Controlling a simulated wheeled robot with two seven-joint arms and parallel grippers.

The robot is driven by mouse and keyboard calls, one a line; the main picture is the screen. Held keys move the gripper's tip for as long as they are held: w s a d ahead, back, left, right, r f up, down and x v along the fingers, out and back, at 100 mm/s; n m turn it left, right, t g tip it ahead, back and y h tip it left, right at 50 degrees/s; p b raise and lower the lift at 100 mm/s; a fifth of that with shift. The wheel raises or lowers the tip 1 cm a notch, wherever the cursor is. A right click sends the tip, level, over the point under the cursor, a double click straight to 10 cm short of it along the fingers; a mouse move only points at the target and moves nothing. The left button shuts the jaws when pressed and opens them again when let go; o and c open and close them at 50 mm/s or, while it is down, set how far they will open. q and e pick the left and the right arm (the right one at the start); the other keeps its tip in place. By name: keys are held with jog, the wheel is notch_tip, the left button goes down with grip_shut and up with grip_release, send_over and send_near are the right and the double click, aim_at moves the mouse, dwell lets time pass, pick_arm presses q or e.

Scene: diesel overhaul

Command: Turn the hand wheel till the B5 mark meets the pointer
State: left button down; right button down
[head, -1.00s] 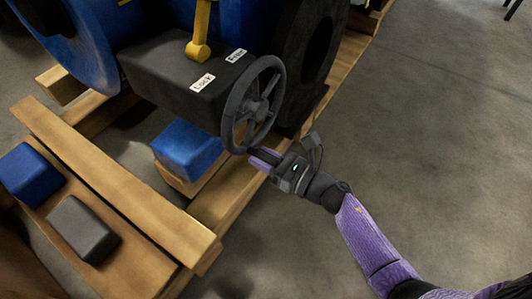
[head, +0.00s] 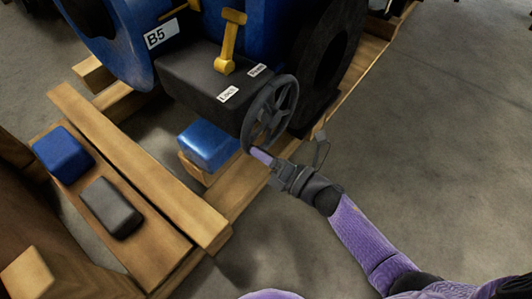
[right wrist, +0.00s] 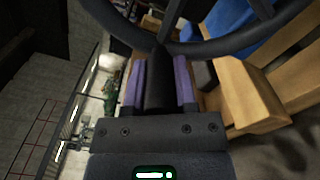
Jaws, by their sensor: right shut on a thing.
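The dark hand wheel (head: 288,97) stands at the front of a dark box on the blue engine; its rim and spokes also show in the right wrist view (right wrist: 225,46). My right gripper (head: 262,157) is at the wheel's lower rim, shut on a dark handle (right wrist: 158,85) of it between the purple fingers. The white B5 mark (head: 161,34) is on the blue round part at the upper left. A yellow piece (head: 178,11) lies just above and right of the mark; I cannot tell whether it is the pointer. My left gripper is out of view.
A yellow lever (head: 230,40) stands on the dark box (head: 195,80) beside the Lock label (head: 228,94) and another label. Wooden beams (head: 140,165) and blue and grey blocks lie at left. Bare floor (head: 430,150) is open at right.

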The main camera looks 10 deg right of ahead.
jog(key=shift+r+m+p, duration=0.6)
jog(key=shift+r+m, duration=0.2)
jog(key=shift+r, duration=0.1)
jog(key=shift+w+r+p, duration=0.1)
jog(key=shift+r+p, duration=0.2)
jog(key=shift+r, duration=0.1)
jog(key=shift+c, duration=2)
grip_release()
jog(key=shift+d, duration=0.1)
